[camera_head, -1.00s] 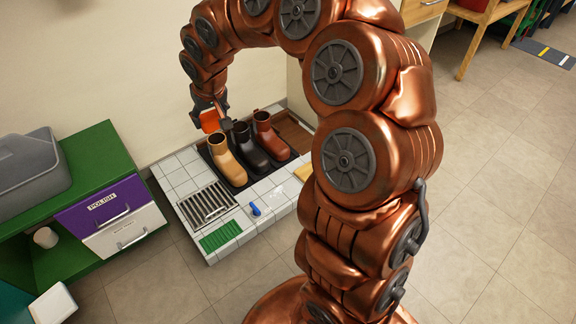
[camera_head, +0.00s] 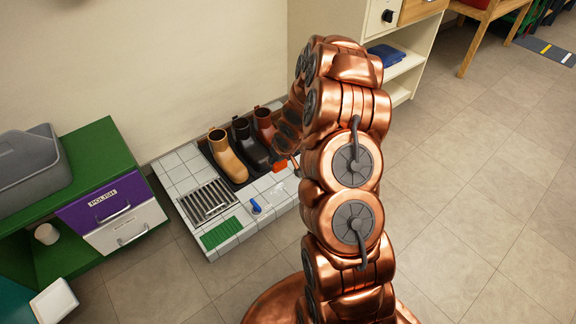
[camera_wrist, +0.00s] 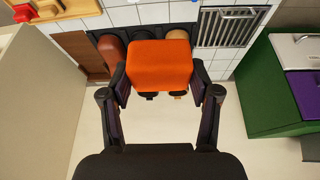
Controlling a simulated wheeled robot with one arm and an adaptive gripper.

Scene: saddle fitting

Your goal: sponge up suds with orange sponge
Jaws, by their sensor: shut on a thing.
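The orange sponge (camera_wrist: 160,66) is clamped between the two fingers of my gripper (camera_wrist: 160,85) in the wrist view. A pale, glossy patch that looks like the suds (camera_head: 278,191) lies on the white tiles just below the sponge in the picture. The sponge appears apart from it. I cannot make out the suds in the wrist view.
A tan boot (camera_head: 228,157), a black boot (camera_head: 249,148) and a brown boot (camera_head: 265,128) stand in a dark tray on the tiled platform (camera_head: 177,170). A metal grate (camera_head: 207,202), green mat (camera_head: 221,233) and blue item (camera_head: 256,206) lie in front. A green cabinet (camera_head: 105,157) stands left.

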